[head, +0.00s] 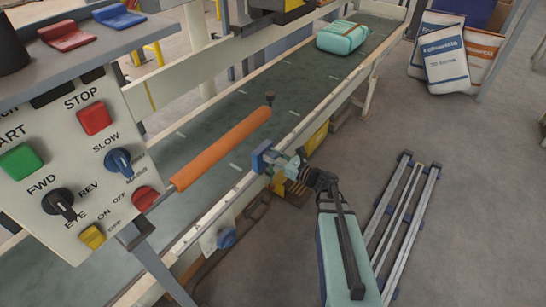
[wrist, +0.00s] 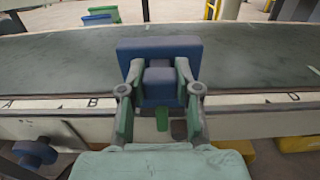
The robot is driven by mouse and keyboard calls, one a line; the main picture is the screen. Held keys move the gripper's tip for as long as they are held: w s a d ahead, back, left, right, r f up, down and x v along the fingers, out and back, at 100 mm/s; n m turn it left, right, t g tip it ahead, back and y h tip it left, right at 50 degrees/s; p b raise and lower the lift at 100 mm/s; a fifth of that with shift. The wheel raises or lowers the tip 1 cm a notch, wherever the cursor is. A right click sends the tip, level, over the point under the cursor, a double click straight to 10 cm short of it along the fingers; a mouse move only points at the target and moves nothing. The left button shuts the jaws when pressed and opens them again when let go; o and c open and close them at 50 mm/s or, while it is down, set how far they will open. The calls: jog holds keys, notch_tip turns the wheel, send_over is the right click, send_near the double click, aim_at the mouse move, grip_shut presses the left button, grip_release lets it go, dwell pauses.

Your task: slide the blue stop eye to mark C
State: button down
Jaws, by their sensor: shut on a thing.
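The blue stop eye (head: 262,157) is on the near rail of the conveyor (head: 230,118). In the wrist view the blue stop eye (wrist: 158,50) is a wide blue block with a smaller square grip block in front. My gripper (head: 284,165) has its fingers on both sides of that grip block; it also shows in the wrist view (wrist: 158,82). Along the rail edge a letter that looks like B (wrist: 92,102) lies left of the eye. A small mark (wrist: 293,97) lies to the right, too small to read surely.
An orange padded bar (head: 222,148) reaches over the belt, close to the eye's left. A control panel (head: 75,165) stands at left. A blue knob (head: 226,238) is on the conveyor's near side. A teal sack (head: 342,37) lies farther along the belt.

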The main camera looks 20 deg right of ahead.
jog(key=c, duration=0.8)
grip_release()
jog(key=v, duration=1.2)
jog(key=shift+n, duration=0.3)
